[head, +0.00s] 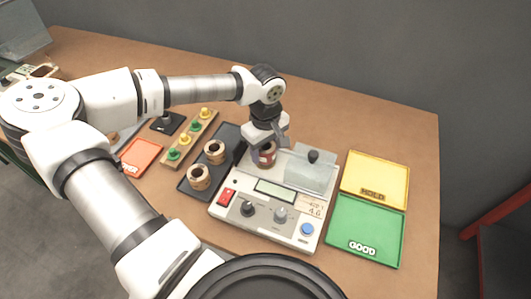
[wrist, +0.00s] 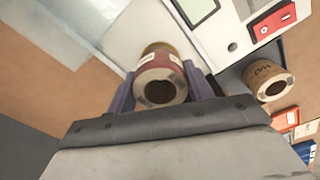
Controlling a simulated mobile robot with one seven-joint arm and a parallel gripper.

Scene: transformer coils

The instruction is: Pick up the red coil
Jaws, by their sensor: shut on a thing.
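The red coil (head: 266,158) has a dark red band with a pale label between tan ends. My gripper (head: 264,149) is shut on it, pointing down at the back left of the white tester (head: 233,208). In the wrist view the coil (wrist: 161,68) sits between the two fingers of my gripper (wrist: 162,88), its open bore facing the camera. I cannot tell whether the coil touches the tester's top.
Two tan coils, one behind (head: 215,152) and one in front (head: 199,177), stand in a dark tray (head: 228,132) left of the tester. A clear cover (head: 306,175) is on the tester's right. Yellow HOLD (head: 376,173) and green GOOD (head: 364,222) trays lie to the right.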

